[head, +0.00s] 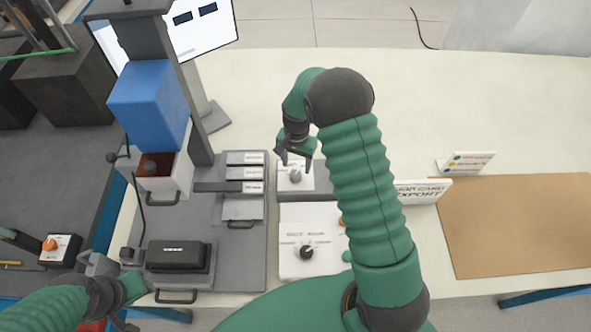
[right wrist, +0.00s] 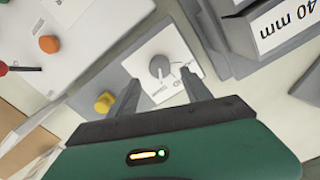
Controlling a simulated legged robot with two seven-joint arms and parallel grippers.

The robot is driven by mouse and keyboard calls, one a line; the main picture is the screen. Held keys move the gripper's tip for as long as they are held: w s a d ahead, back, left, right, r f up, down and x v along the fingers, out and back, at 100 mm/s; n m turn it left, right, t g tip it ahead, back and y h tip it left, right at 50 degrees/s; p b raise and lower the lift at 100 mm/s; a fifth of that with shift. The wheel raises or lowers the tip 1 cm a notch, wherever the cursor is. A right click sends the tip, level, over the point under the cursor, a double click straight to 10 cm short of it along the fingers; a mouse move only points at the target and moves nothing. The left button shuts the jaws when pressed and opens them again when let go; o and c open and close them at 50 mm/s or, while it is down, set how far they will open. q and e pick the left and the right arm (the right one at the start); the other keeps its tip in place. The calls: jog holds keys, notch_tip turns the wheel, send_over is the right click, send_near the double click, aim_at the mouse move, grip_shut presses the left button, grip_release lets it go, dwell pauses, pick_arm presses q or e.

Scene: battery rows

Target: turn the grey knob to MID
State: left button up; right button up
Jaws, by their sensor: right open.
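The grey knob (head: 295,175) sits on a white plate (head: 287,184) on a grey box, near the middle of the head view. In the right wrist view the knob (right wrist: 159,66) shows between and just beyond the fingertips. Its printed labels are tilted and too small to read surely, and I cannot tell which mark it points at. My right gripper (head: 294,157) is open over the knob, with one finger on each side; the right wrist view (right wrist: 159,80) shows no contact. My left gripper (head: 122,312) is at the lower left, partly cut off, its jaws unclear.
A white panel (head: 291,269) with a black knob (head: 306,253) stands in front of the grey box. A grey fixture with a blue block (head: 150,105) and a black case (head: 178,257) is at left. The back table is clear.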

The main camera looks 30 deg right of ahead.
aim_at(296, 174)
notch_tip(296, 174, down, 5)
jog(key=shift+s+d+r, duration=0.1)
jog(key=shift+d+r, duration=0.05)
jog(key=shift+r, duration=0.05)
jog(key=shift+a+f, duration=0.15)
jog(key=shift+a, duration=0.5)
jog(key=shift+d, duration=0.2)
jog(key=c, duration=0.5)
jog(key=shift+d, duration=0.25)
jog(key=c, duration=0.5)
jog(key=shift+c, duration=1.2)
pick_arm(q)
jog(key=shift+s+a+r, duration=0.1)
jog(key=shift+r, duration=0.25)
pick_arm(e)
jog(key=shift+a, duration=0.1)
grip_shut()
